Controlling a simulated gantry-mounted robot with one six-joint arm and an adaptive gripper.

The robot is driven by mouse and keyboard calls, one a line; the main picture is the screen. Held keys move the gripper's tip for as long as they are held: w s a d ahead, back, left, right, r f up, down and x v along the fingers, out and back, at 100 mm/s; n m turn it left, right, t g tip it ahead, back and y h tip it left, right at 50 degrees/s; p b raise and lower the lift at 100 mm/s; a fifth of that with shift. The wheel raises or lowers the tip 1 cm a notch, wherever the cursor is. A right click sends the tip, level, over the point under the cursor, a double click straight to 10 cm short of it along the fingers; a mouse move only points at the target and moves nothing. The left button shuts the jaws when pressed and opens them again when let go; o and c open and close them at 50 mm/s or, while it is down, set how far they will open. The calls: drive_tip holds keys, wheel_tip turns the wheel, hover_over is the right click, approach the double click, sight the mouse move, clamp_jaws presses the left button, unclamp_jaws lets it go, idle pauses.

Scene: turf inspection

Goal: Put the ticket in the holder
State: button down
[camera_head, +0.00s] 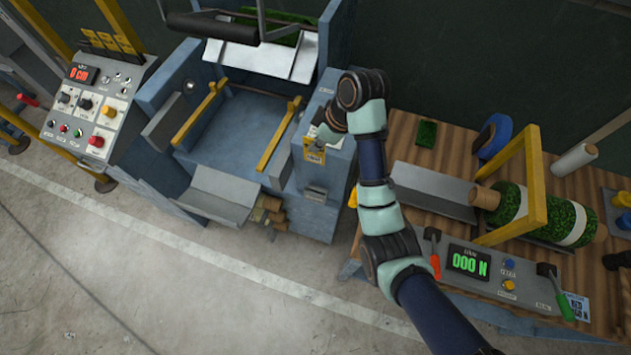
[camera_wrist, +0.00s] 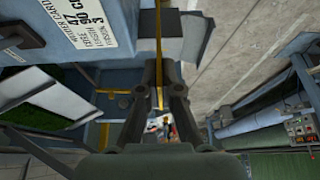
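My gripper (camera_head: 320,138) is at the top of a blue machine cabinet, beside the winder cradle. A small yellow card-like piece with dark marks (camera_head: 315,152) shows just below it, close to the cabinet face. I cannot tell whether this is the ticket or a label. In the wrist view the two dark fingers (camera_wrist: 164,82) stand close together. A thin yellow strip (camera_wrist: 158,40) runs between and beyond them; whether they grip it is unclear. A white printed plate (camera_wrist: 88,24) is on the blue surface at upper left. I cannot make out the holder for certain.
The blue cradle with yellow bars (camera_head: 270,135) lies left of my gripper. A control console (camera_head: 95,105) stands further left. A wooden bench (camera_head: 450,150) on the right carries a turf roll (camera_head: 545,215) and a force display (camera_head: 468,262). The concrete floor in front is clear.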

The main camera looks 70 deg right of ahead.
wheel_tip(320, 180, down, 19)
drive_tip(key=b, duration=0.3)
drive_tip(key=shift+b, duration=0.4)
drive_tip(key=shift+f, duration=0.15)
drive_tip(key=shift+f, duration=0.55)
drive_tip(key=c, duration=1.3)
unclamp_jaws()
drive_tip(key=p+v, duration=0.1)
drive_tip(key=v, duration=0.5)
drive_tip(key=p+v, duration=0.1)
drive_tip(key=v, duration=0.6)
drive_tip(key=shift+w+r, duration=0.2)
